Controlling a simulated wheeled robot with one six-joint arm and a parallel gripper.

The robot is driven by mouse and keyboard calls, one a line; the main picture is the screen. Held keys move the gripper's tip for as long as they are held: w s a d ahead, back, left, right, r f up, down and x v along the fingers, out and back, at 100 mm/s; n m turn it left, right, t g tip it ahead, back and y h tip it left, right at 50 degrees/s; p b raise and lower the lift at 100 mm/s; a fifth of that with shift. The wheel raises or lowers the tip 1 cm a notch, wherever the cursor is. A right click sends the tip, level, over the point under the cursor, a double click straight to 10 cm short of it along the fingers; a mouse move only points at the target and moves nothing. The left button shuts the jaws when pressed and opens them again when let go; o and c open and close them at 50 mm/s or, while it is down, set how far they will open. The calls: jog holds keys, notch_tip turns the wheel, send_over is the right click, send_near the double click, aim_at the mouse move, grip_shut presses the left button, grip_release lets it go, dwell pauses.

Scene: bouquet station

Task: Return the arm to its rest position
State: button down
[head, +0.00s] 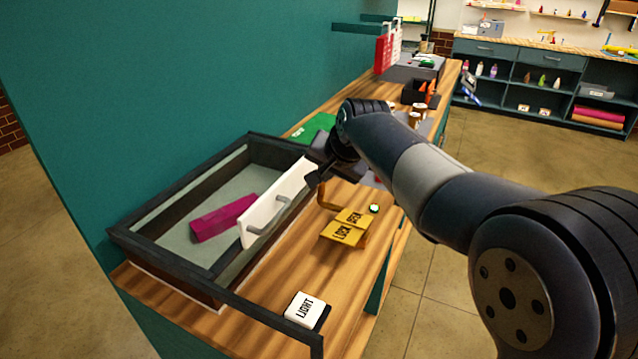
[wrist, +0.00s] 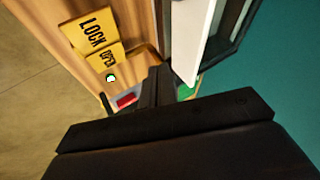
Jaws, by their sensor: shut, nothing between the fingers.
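My gripper (head: 316,176) is dark and sits at the end of my arm, just past the far end of the white panel with a grey handle (head: 275,209). In the wrist view my gripper (wrist: 158,80) shows as a dark shape close to the edge of the white panel (wrist: 192,42). It is shut with nothing held. I cannot tell whether it touches the panel. My arm reaches in from the right over the wooden counter (head: 262,318).
A dark-framed box (head: 130,233) holds a magenta block (head: 222,217). Yellow LOCK and OPEN plates (head: 344,233) stand near a small green light (head: 374,208). A white LIGHT button (head: 305,309) is at the counter's near end. A teal wall (head: 180,80) bounds the left.

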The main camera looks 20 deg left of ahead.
jog(key=shift+v, duration=0.8)
jog(key=shift+f, duration=0.1)
jog(key=p, duration=0.2)
send_near(297, 187)
notch_tip(297, 187, down, 4)
jog(key=w+d, duration=0.1)
jog(key=d, duration=0.1)
jog(key=a, duration=0.2)
jog(key=w+a, duration=0.1)
jog(key=a, duration=0.1)
jog(key=shift+w+a+f, duration=0.1)
jog(key=shift+w+f, duration=0.1)
